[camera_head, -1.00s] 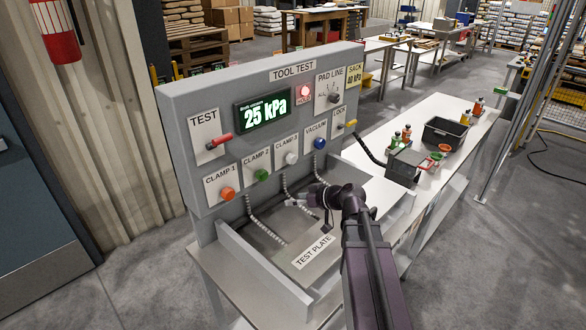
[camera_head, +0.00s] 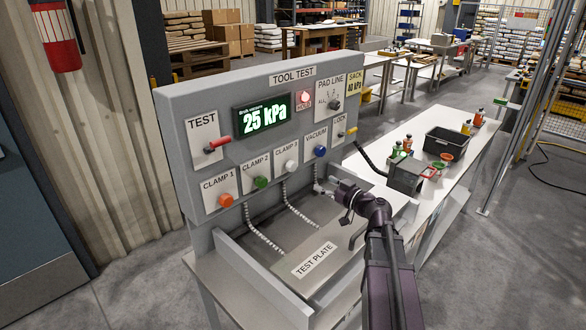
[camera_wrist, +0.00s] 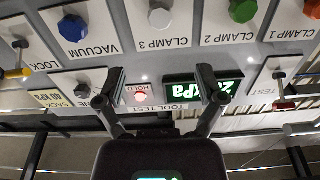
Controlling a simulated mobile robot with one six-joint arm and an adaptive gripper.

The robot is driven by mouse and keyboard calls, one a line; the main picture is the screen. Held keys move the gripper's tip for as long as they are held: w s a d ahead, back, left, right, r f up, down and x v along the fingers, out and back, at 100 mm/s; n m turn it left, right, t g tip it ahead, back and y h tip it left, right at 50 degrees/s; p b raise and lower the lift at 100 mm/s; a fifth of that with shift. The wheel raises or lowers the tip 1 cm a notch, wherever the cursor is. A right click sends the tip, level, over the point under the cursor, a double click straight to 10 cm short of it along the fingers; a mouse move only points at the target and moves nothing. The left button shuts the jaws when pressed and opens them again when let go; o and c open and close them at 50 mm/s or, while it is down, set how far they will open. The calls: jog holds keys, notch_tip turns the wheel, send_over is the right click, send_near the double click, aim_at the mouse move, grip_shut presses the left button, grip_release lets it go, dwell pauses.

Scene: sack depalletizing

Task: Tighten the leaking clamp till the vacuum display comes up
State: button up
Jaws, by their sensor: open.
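A grey tool test panel (camera_head: 180,130) carries a lit display (camera_head: 262,116) reading 25 kPa. Below it are the orange Clamp 1 knob (camera_head: 226,200), green Clamp 2 knob (camera_head: 261,181), white Clamp 3 knob (camera_head: 291,165) and blue Vacuum knob (camera_head: 319,151). My gripper (camera_head: 324,188) is below the Vacuum and Clamp 3 knobs. In the wrist view, which shows the panel upside down, my gripper (camera_wrist: 160,72) is open and empty, facing the panel. The white Clamp 3 knob (camera_wrist: 160,14) lies beyond the gap between the fingers. One finger partly hides the display (camera_wrist: 225,92).
The Hold light (camera_head: 305,97) glows red. A Test lever (camera_head: 220,143), a Pad Line selector (camera_head: 335,104) and a yellow Lock lever (camera_head: 350,131) surround the knobs. Ribbed hoses (camera_head: 262,238) run down to the test plate (camera_head: 315,260). Bins and bottles stand on the bench (camera_head: 425,130) at right.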

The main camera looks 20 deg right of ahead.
aim_at(294, 167)
jog(key=x, duration=1.3)
jog(key=shift+w+a, duration=0.2)
jog(key=shift+w, duration=0.1)
jog(key=c, duration=1.2)
